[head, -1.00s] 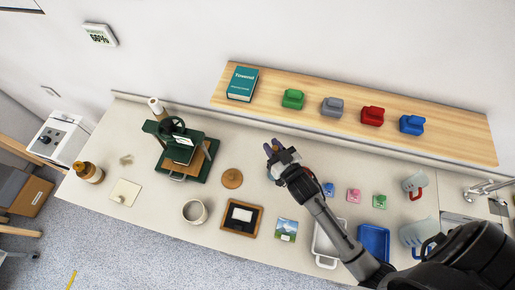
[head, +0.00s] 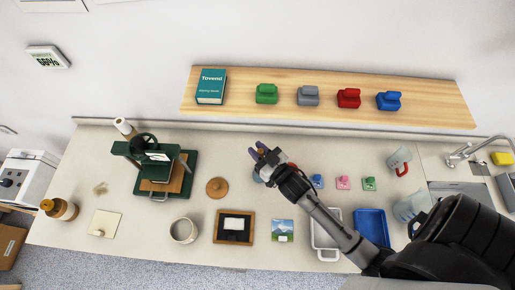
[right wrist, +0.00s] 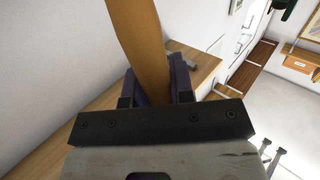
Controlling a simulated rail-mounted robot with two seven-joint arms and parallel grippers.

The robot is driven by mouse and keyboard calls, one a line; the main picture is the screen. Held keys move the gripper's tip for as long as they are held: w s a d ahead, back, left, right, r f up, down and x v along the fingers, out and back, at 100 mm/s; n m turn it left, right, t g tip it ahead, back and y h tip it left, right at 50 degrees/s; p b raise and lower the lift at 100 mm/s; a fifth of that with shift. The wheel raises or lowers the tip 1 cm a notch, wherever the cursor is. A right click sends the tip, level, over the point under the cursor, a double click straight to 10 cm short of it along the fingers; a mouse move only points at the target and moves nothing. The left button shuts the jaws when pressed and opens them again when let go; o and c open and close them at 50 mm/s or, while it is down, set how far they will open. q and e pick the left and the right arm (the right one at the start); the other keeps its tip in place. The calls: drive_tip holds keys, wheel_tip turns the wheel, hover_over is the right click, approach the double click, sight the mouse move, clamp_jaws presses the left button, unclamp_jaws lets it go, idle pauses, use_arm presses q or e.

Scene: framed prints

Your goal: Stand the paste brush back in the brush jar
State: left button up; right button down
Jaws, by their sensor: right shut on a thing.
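My right gripper (head: 261,151) is shut on the paste brush, whose orange-brown handle (right wrist: 140,45) rises between the purple fingers in the right wrist view. Its bristle end is out of sight there. In the head view the gripper is over the middle of the counter, and the brush is barely visible. A teal rounded vessel (head: 257,177) shows partly beside the gripper, mostly hidden by it; it may be the brush jar, but I cannot tell for sure. An open cream pot (head: 184,231) stands at the front of the counter. My left gripper is out of view.
A round wooden lid (head: 217,187), a dark framed board (head: 234,227) and a green press (head: 157,165) lie to the left. A white tray (head: 326,240) and blue tray (head: 371,227) are at right. A wooden shelf (head: 330,115) runs behind, holding several coloured blocks.

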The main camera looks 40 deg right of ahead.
wheel_tip(320, 180, down, 4)
drive_tip(key=b, duration=0.2)
drive_tip(key=shift+f+b, duration=0.2)
drive_tip(key=shift+b, duration=0.1)
drive_tip(key=c, duration=1)
unclamp_jaws()
drive_tip(key=shift+o, duration=0.5)
